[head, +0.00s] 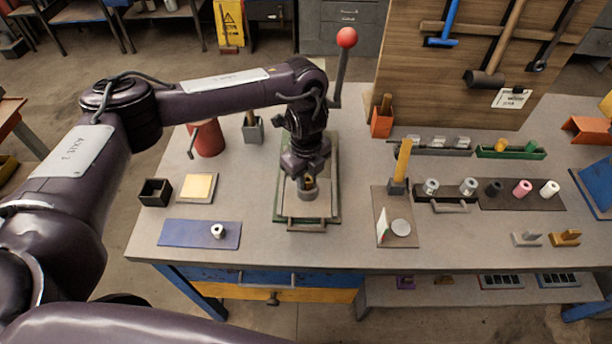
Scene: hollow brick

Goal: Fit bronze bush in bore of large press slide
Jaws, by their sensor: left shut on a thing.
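My left gripper (309,177) points straight down over the green-edged press plate (325,205) in the middle of the bench. It is shut on a small bronze-coloured bush (310,185), mostly hidden by the fingers. A grey round piece (308,194), which looks like the large press slide, stands on the plate directly under the gripper. Its bore is hidden, and I cannot tell whether the bush is inside it or just above. My right gripper is not in view.
A press lever with a red knob (347,38) rises behind my left wrist. A blue mat (200,234) with a small white ring (217,231) lies at left. A dark tray (520,194) holds several bushes at right. The front middle bench is clear.

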